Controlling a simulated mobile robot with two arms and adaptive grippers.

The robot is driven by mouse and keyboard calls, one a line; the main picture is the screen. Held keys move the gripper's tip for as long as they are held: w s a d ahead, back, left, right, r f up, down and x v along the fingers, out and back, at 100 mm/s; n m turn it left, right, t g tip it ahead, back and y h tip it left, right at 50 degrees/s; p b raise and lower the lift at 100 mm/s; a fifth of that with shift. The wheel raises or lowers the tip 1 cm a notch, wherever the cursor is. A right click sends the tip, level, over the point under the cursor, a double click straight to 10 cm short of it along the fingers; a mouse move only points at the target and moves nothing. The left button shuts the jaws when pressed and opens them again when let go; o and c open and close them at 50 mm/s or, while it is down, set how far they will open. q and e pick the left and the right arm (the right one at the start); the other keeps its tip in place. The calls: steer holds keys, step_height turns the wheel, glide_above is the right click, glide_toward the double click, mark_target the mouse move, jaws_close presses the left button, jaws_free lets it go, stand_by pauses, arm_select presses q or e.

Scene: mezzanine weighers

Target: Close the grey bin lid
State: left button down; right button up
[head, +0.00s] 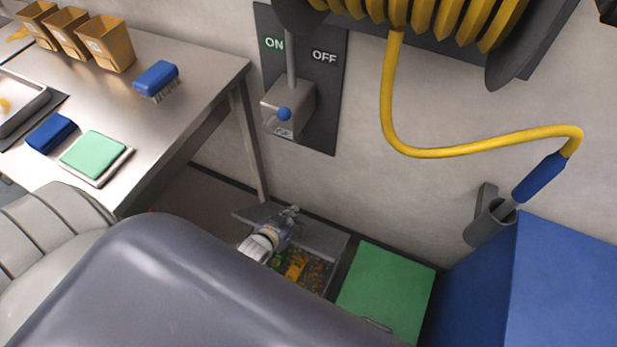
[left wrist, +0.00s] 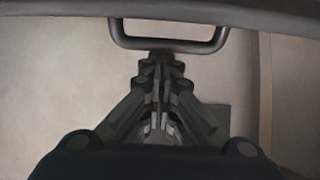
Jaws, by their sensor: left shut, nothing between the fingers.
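The grey bin's lid (head: 325,238) stands open, raised at the back of the bin near the wall. The bin below it holds orange, yellow and green scraps (head: 298,268); its front is hidden behind my arm. My left gripper (head: 290,213) is at the lid's upper edge, shut and empty. In the left wrist view the closed fingertips (left wrist: 158,60) point at a dark loop handle (left wrist: 170,45) below the lid's edge (left wrist: 260,16). They overlap the handle in the picture; I cannot tell whether they touch it. My right gripper is not in view.
A green bin (head: 388,290) with its lid down stands right of the grey bin, then a tall blue box (head: 560,285). A steel table (head: 195,75) with brushes and tubs is at left. An ON/OFF switch (head: 289,105) and yellow hose (head: 390,90) are on the wall.

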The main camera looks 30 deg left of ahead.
arm_select(q)
steer(key=s+f+b, duration=0.4)
steer(key=s+f, duration=0.6)
steer(key=s, duration=0.2)
steer(key=shift+s+d+f, duration=0.2)
steer(key=shift+d+f, duration=0.1)
steer(key=shift+d, duration=0.05)
